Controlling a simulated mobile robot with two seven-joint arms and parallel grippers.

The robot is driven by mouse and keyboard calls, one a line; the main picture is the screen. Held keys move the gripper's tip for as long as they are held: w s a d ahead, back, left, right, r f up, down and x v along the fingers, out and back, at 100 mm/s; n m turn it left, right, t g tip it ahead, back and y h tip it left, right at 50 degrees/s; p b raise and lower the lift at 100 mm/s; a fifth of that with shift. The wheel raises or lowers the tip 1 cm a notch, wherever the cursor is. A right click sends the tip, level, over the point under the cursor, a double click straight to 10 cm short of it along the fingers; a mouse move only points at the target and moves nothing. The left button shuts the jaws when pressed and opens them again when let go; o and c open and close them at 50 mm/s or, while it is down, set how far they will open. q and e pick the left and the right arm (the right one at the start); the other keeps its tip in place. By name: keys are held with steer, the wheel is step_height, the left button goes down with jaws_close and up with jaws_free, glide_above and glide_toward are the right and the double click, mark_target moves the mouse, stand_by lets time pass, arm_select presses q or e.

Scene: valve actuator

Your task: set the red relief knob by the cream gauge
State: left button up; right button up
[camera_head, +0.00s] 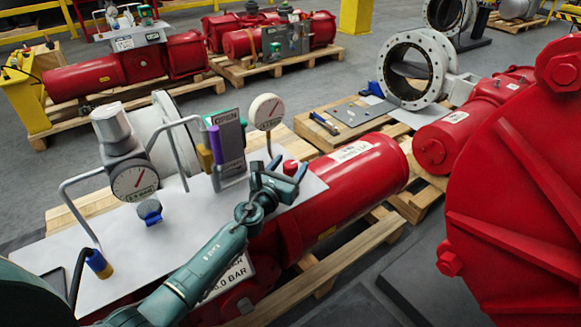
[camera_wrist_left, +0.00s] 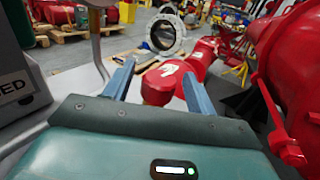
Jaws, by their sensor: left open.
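The red relief knob (camera_head: 290,167) sits on the pale panel (camera_head: 165,235), right of the foot of the cream gauge (camera_head: 266,111). The cream gauge stands on a thin stem and has a dark reddish needle; its reading is too small to tell. My left gripper (camera_head: 284,174) is open at the knob in the head view, its fingers overlapping part of it. I cannot tell whether they touch it. My right gripper is not shown.
A larger gauge (camera_head: 134,182), a blue knob (camera_head: 149,211) and grey tube handles stand on the panel's left. An OPEN indicator (camera_head: 228,140) stands behind my gripper. A red cylinder (camera_head: 350,180) lies right, and a large red housing (camera_head: 520,190) fills the right side.

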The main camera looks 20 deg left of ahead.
arm_select(q)
steer(key=shift+w+d, duration=0.1)
steer(key=shift+w, duration=0.3)
steer(key=shift+c, duration=0.2)
